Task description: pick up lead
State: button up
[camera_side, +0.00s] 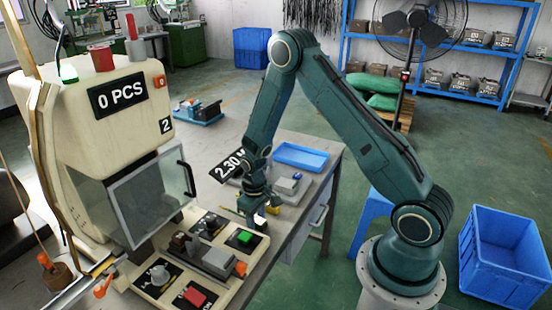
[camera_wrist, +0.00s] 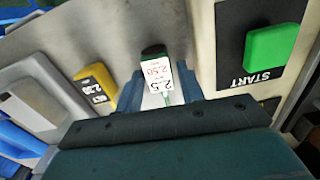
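In the wrist view a small item with a dark green top and a white tag reading 2.5 and 2.50 (camera_wrist: 158,86) lies between the fingers of my gripper (camera_wrist: 162,84); it may be the lead. The fingers stand apart, one on each side of it, and I see no clear grip on it. A yellow block with a black 2.30 label (camera_wrist: 97,86) lies to its left. In the side view my gripper (camera_side: 256,218) is low at the table's edge beside the machine; what is between its fingers is too small to tell there.
A green START button (camera_wrist: 272,46) is close on the right in the wrist view; it also shows in the side view (camera_side: 244,237). The machine (camera_side: 125,135) with its 0 PCS display stands at left. A blue tray (camera_side: 300,156) and grey parts (camera_side: 290,188) lie on the table behind.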

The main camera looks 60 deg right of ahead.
dwell(0.4)
jog(key=c, duration=0.8)
jog(key=shift+o, duration=0.2)
jog(key=shift+r, duration=0.1)
notch_tip(320, 180, up, 20)
dwell(0.7)
